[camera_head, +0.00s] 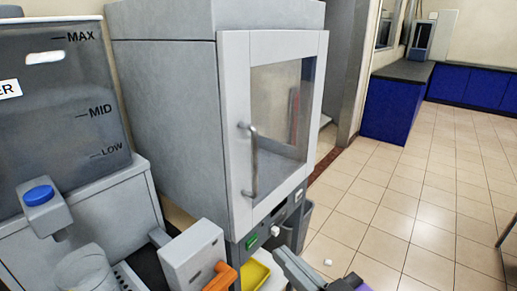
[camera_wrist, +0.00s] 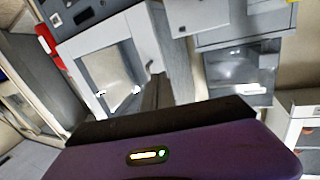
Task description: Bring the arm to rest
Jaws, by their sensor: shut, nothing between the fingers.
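My gripper (camera_wrist: 154,72) is shut with nothing between its fingers, which show as a narrow dark shape in the wrist view above the purple wrist housing. In the head view, part of my arm with a purple piece enters at the bottom edge, right of the grey cabinet (camera_head: 170,110). The cabinet's door (camera_head: 232,150) has a window and a vertical handle (camera_head: 252,160) and appears shut. My gripper holds nothing. I cannot tell its exact distance from the cabinet.
At left stands a tank (camera_head: 60,120) marked MAX, MID and LOW, with a blue button (camera_head: 38,194) below it. An orange-handled grey unit (camera_head: 195,257) and a yellow tray (camera_head: 253,275) are close to my arm. Tiled floor (camera_head: 400,200) is open at right.

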